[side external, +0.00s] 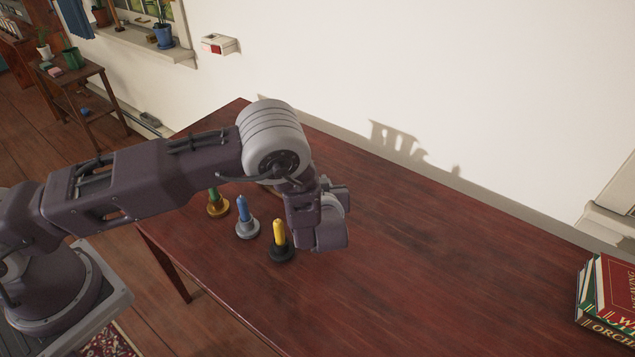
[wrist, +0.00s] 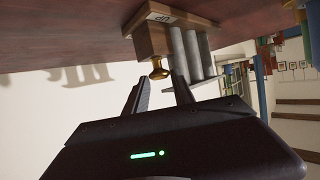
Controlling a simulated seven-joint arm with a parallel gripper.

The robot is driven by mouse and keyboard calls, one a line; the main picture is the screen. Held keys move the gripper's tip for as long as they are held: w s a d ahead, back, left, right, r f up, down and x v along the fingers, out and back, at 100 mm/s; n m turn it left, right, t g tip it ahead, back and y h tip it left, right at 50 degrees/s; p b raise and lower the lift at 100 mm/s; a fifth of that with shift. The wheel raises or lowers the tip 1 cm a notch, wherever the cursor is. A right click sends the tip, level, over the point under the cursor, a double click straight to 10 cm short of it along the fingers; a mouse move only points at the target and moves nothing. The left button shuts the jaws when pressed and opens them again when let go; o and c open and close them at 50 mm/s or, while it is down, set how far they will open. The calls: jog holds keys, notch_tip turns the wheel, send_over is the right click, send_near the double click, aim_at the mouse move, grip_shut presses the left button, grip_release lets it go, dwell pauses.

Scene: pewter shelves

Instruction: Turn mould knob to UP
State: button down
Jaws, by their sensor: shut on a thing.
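In the wrist view, the mould is a wooden block (wrist: 150,38) with grey metal tubes (wrist: 193,52) beside it and a pale label (wrist: 161,17) with small dark lettering. A brass knob (wrist: 159,69) sticks out from the block towards my gripper. My gripper (wrist: 160,82) has one fingertip on each side of the knob and is shut on it. The knob's turn position is hard to read. In the side view, my wrist (side external: 320,225) hangs low over the table, and the arm hides the fingertips, the knob and most of the mould.
Candles in holders stand close to my wrist: yellow in black (side external: 279,238), blue in grey (side external: 244,217) and green in brass (side external: 216,202). Books (side external: 606,298) lie at the table's right end. The red-brown table (side external: 440,265) is clear between. A white wall (side external: 450,100) rises behind.

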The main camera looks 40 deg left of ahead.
jog(key=c, duration=1.1)
grip_release()
jog(key=shift+o, duration=0.2)
jog(key=v, duration=0.7)
jog(key=shift+r, duration=0.1)
